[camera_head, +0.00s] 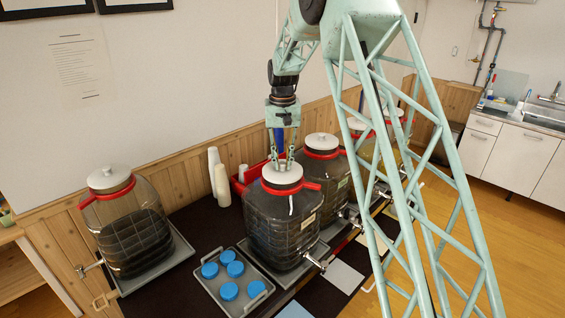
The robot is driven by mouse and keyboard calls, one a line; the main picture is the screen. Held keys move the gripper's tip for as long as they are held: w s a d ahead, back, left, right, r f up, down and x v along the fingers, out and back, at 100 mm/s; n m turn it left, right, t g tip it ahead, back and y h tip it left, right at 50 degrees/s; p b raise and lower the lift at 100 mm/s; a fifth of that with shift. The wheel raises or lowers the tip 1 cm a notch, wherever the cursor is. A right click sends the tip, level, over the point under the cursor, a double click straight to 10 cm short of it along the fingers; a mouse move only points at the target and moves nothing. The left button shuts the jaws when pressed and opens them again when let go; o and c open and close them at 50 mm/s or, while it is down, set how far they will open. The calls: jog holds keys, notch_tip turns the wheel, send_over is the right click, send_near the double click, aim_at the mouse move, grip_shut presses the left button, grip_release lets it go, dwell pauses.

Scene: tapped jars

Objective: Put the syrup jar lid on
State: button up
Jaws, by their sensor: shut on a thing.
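My gripper (281,165) points down over a large clear jar (283,228) of dark liquid with a red collar. It is shut on the knob of a white lid (281,178). The lid is at the jar's mouth, roughly level and inside the collar. I cannot tell whether it is fully seated. No readable label shows which jar holds syrup. A similar dark jar (134,228) stands apart at the left with its white lid on.
More lidded jars, including one close behind (322,165), stand in a row at the right, partly behind my arm. A grey tray (249,309) holds several blue discs at the front. White cup stacks (221,184) and a red bin (240,187) stand behind. Taps stick out in front.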

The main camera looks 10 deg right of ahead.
dwell(0.3)
jog(key=o, duration=0.9)
notch_tip(320, 180, up, 12)
dwell(0.5)
dwell(0.7)
